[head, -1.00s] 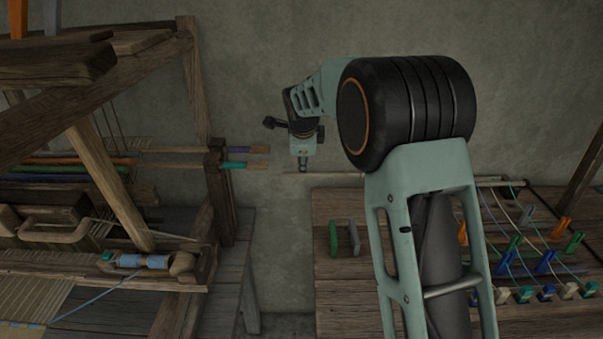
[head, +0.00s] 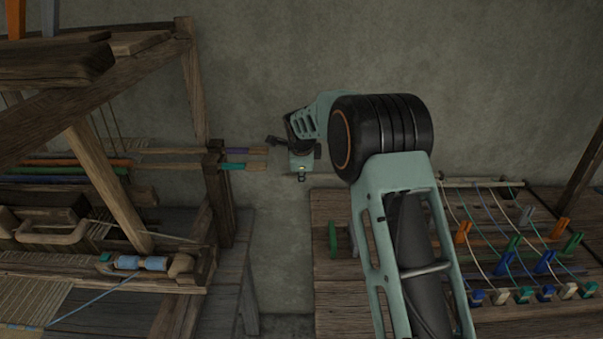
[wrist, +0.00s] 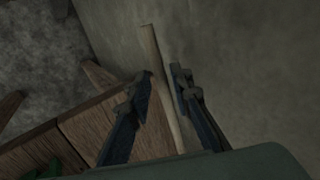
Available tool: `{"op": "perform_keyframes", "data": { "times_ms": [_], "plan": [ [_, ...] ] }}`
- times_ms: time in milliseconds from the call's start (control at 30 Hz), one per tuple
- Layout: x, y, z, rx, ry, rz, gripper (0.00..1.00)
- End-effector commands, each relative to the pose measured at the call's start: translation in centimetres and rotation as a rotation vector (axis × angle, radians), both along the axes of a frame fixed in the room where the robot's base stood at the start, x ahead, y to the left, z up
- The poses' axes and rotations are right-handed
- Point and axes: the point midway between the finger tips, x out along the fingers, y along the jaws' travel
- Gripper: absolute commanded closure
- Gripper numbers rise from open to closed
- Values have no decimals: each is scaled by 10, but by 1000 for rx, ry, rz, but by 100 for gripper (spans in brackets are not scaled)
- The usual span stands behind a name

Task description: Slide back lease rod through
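A slim pale wooden rod (wrist: 164,85), which I take for the back lease rod, runs lengthwise between my two dark fingers in the wrist view. In the head view my gripper (head: 301,177) hangs in the gap between loom and table, right of the loom post (head: 216,195). There I cannot make out the rod clearly. A purple-marked bar end (head: 237,151) and a teal-marked one (head: 232,167) stick out of the loom toward my gripper, apart from it.
The loom (head: 85,130) fills the left, with coloured rods and warp threads. A grey wall stands behind. The gap between them is open.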

Motion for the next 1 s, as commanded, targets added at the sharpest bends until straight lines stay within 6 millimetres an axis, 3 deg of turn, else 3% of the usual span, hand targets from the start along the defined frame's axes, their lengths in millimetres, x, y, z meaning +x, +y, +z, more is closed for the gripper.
{"op": "perform_keyframes", "data": {
  "times_ms": [167, 633, 767, 1000],
  "plan": [
    [0, 0, 0, 0, 0, 0, 100],
    [0, -6, 0, 0, 0, -1, 100],
    [0, -24, 0, 0, -1, -5, 100],
    [0, -87, 0, -1, -1, -8, 100]
  ]
}}
